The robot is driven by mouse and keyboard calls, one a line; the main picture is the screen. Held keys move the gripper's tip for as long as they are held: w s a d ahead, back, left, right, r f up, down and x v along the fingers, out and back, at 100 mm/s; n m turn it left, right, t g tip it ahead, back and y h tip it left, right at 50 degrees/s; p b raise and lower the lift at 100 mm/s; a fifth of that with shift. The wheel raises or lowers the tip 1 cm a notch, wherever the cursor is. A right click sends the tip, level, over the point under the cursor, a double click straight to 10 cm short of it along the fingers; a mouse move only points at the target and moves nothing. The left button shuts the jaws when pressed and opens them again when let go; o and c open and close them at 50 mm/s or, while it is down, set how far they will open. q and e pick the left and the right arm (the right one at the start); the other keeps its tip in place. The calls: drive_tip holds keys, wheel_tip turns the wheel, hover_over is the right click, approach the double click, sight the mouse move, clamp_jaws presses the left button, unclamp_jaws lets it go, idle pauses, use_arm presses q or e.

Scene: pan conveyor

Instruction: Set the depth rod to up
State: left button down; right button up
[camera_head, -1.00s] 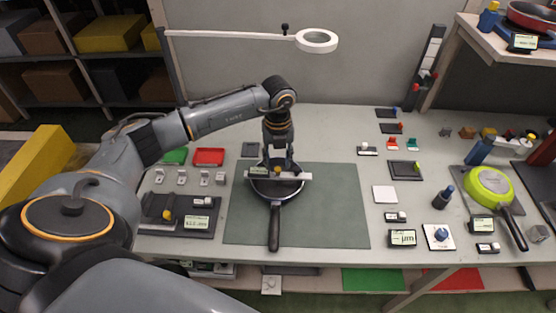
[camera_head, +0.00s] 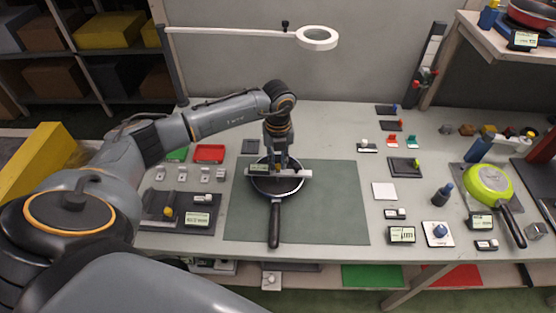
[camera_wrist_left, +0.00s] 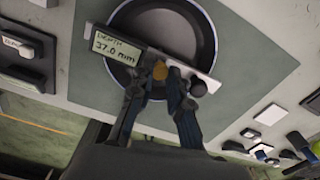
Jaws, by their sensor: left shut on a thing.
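A black frying pan (camera_head: 274,225) lies on the green mat (camera_head: 335,205), its handle toward me. A pale depth gauge bar (camera_head: 303,174) lies across the pan's rim. In the left wrist view the gauge display (camera_wrist_left: 117,47) reads "DEPTH 37.0 mm", and a dark round knob (camera_wrist_left: 198,88) sits near the bar's other end. My left gripper (camera_head: 277,167) is over the middle of the bar. In the left wrist view its fingers (camera_wrist_left: 160,82) are closed around the orange-topped depth rod (camera_wrist_left: 160,70). The rod's lower end is hidden. My right gripper is not in view.
A holder with a display (camera_head: 198,219) stands left of the mat. Right of it are small labelled blocks, a white pad (camera_head: 384,191) and a green pan (camera_head: 489,186). A ring lamp (camera_head: 317,38) hangs above the back. The mat around the pan is clear.

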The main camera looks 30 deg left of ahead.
sight(278, 166)
use_arm(q)
wheel_tip(278, 166, up, 4)
drive_tip(key=shift+r+p, duration=0.1)
drive_tip(key=shift+p, duration=0.75)
drive_tip(key=c, duration=1.3)
unclamp_jaws()
drive_tip(key=shift+o, duration=0.2)
wheel_tip(278, 166, up, 12)
